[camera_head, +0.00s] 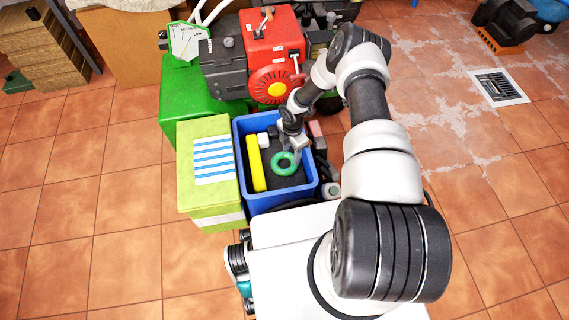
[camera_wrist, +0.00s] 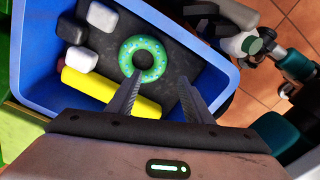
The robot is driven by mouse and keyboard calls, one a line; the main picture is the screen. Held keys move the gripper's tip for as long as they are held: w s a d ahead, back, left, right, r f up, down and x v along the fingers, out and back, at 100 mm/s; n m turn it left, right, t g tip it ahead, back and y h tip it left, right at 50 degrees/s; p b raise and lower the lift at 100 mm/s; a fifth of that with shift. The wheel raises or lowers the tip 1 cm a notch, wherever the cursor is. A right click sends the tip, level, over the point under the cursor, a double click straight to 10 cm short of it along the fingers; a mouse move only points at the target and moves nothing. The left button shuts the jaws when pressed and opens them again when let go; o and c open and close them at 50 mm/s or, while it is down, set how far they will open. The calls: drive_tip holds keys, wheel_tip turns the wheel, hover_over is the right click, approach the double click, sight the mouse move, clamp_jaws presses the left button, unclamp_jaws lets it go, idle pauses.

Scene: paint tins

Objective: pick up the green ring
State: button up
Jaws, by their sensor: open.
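The green ring (camera_head: 277,164) lies inside a blue bin (camera_head: 311,185). In the wrist view the ring (camera_wrist: 152,50) is green with light blue spots and lies flat on the bin's dark floor. My gripper (camera_wrist: 160,82) is open. I cannot tell the height gap. In the head view my gripper (camera_head: 297,150) is over the bin, at the ring's upper right.
A yellow bar (camera_head: 256,163) lies left of the ring. The bin walls (camera_wrist: 38,85) stand around. A yellow-green box (camera_head: 198,205) is left of the bin; a red engine (camera_head: 270,50) stands behind.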

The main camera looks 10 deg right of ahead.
drive_tip(key=b, duration=0.2)
hover_over(290, 168)
drive_tip(key=f, duration=0.7)
drive_tip(key=shift+d, duration=0.2)
drive_tip(key=f, duration=0.2)
drive_tip(key=f+b, duration=0.1)
drive_tip(key=f, duration=0.2)
drive_tip(key=shift+s+a+f+b, duration=0.15)
drive_tip(key=shift+a+b, duration=0.05)
drive_tip(key=shift+b, duration=0.1)
drive_tip(key=shift+c, duration=0.4)
clamp_jaws()
